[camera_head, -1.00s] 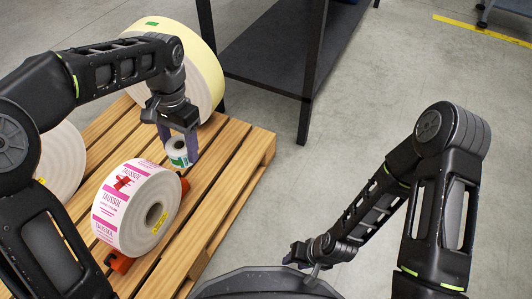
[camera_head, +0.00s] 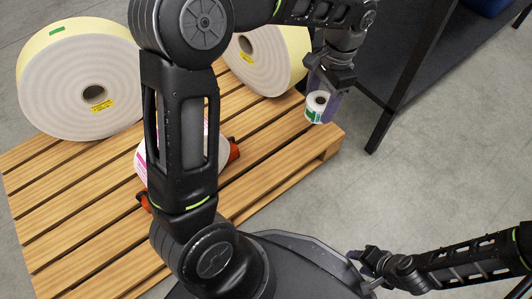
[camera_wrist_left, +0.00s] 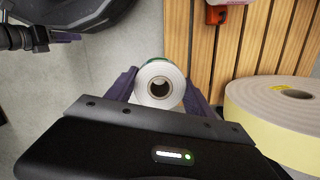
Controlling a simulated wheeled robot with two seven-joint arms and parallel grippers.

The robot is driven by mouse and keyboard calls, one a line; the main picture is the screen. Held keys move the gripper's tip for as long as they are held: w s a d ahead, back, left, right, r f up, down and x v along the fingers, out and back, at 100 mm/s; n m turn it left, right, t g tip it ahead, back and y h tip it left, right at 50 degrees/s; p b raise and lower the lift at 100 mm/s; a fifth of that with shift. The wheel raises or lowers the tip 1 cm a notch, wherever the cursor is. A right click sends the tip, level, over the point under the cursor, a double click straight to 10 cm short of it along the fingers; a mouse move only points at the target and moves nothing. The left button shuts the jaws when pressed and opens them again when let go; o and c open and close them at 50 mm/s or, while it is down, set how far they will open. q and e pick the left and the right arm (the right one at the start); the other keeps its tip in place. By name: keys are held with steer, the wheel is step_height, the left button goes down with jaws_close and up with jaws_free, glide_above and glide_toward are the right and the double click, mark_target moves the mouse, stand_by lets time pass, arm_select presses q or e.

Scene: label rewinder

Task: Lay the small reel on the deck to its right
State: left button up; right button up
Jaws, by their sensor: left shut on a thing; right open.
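The small reel (camera_head: 316,112) is white with a green printed label. A dark table with a low black deck (camera_head: 432,50) stands to the right, apart from the reel. My right gripper (camera_head: 362,267) is open and empty at the lower middle, over the floor.
Two big yellow-sided reels (camera_head: 60,80) (camera_head: 260,65) stand on the pallet. A pink-printed reel (camera_head: 222,160) in orange holders (camera_head: 234,150) is partly hidden by my left arm. A black table leg (camera_head: 383,128) rises right of the pallet corner. Floor is clear at right.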

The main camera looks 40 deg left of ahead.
arm_select(q)
steer(key=w+a+f+m+p, duration=0.2)
steer(key=w+a+f+m, duration=0.1)
steer(key=a+f+m, duration=0.4)
steer(key=m+t+p, duration=0.3)
steer(key=m, duration=1.8)
glide_above(265, 153)
step_height(265, 153, down, 18)
steer(key=shift+s+f+h, duration=0.15)
steer(key=shift+s+h, duration=0.1)
steer(key=shift+h, duration=0.05)
step_height(265, 153, down, 6)
steer(key=shift+f+b, duration=0.1)
steer(key=shift+b, duration=1.1)
steer(key=shift+f+b, duration=0.9)
steer(key=shift+f, duration=0.95)
steer(key=shift+f, duration=0.1)
